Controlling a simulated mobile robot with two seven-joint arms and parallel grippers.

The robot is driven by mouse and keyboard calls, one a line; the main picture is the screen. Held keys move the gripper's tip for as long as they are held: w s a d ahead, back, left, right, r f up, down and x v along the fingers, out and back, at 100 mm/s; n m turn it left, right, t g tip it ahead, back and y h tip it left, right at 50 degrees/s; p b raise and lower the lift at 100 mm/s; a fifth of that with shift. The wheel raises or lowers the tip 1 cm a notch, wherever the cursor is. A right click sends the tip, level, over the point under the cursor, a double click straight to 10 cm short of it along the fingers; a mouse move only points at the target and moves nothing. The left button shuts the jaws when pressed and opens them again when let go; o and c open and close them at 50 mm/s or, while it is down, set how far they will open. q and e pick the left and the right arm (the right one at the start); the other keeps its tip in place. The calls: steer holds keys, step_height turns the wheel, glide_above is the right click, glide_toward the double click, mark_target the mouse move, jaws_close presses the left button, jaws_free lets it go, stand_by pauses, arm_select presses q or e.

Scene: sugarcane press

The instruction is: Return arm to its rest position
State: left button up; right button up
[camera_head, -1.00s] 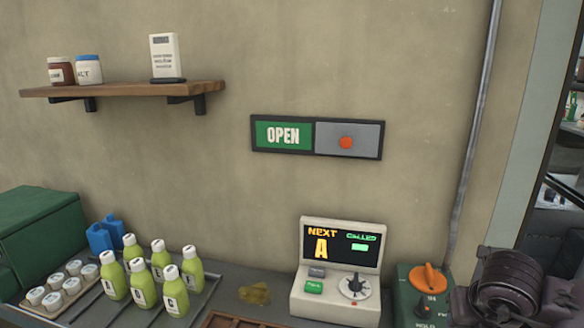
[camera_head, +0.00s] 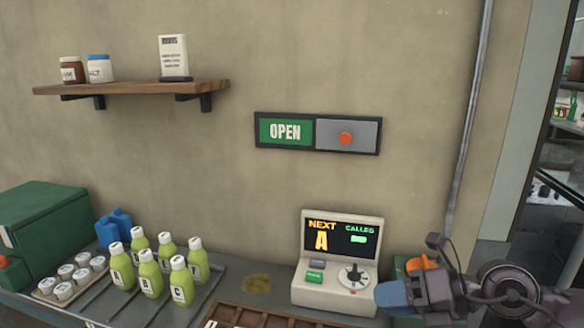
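My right gripper (camera_head: 392,295) is at the lower right, dark grey with a blue-grey tip. It is beside the right edge of the cream display console (camera_head: 341,259); I cannot tell whether it touches it. Its fingers are seen side-on and overlap, so their opening is unclear. I see nothing held in it. My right arm (camera_head: 510,290) runs in from the right edge. My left arm and gripper are out of view.
The gripper and arm hide much of a green box with an orange knob (camera_head: 421,263). Several green bottles (camera_head: 150,278) and white-lidded jars (camera_head: 68,278) stand at left. An OPEN sign (camera_head: 285,131) and a shelf (camera_head: 130,88) are on the wall. A brown tray (camera_head: 245,312) lies in front.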

steer(key=w+d+r+m+t+y, duration=0.2)
steer(key=w+m+t+y, duration=0.1)
steer(key=m+t, duration=0.7)
steer(key=d+f+m+t+h, duration=0.3)
steer(key=d+f+m+h, duration=0.5)
steer(key=f+m+h, duration=0.65)
steer(key=s+d+f+m+g+h, duration=0.1)
steer(key=s+f+m+g, duration=0.5)
steer(key=s+f+m, duration=0.6)
steer(key=s+f, duration=0.7)
steer(key=f, duration=0.1)
steer(key=shift+s+d+m, duration=0.2)
steer(key=shift+d+m, duration=0.1)
steer(key=shift+m, duration=0.05)
